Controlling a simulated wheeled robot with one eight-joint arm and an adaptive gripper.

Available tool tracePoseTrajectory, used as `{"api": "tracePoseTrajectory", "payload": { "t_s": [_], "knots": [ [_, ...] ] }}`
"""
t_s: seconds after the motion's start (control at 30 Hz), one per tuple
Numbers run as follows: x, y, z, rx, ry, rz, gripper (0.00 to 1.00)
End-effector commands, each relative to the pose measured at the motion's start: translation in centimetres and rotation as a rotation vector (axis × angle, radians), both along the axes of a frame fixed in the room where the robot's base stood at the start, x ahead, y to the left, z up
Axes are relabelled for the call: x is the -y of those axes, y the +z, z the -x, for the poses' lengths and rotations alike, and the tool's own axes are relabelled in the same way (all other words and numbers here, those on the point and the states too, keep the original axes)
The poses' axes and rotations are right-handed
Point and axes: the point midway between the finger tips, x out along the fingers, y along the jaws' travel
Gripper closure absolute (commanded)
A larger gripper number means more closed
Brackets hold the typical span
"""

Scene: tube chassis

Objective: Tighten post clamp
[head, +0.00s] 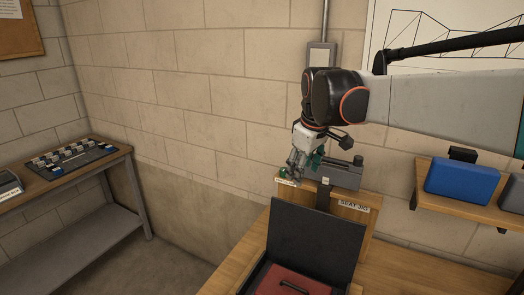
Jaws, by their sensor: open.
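My gripper (298,163) is open and points down at the left end of a wooden stand (352,222) labelled "SEAT JIG". A grey fixture (344,174) with a dark knob sits on top of the stand, just right of my gripper. Small green parts (283,173) show beside my fingers; they are too small to make out. I cannot tell which part is the post clamp, nor whether my fingers touch anything. My gripper partly hides that end of the stand.
An open black case (314,234) with a red item (290,282) inside stands in front of the stand. A blue box (462,180) sits on a shelf at right. A side bench (68,176) at left holds a tray of small parts. A block wall stands close behind.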

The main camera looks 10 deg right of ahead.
Motion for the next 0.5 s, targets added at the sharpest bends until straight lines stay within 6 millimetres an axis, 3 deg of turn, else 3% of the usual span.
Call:
{"api": "tracePoseTrajectory", "payload": {
  "t_s": [0.03, 0.2, 0.5],
  "knots": [
    [0.0, 1.6, -1.9, -0.019, 0.032, 0.010, 0.50],
    [0.1, 3.3, -7.5, -0.084, 0.161, 0.044, 0.50],
    [0.2, 3.8, -16.0, -0.199, 0.395, 0.085, 0.50]
  ]
}}
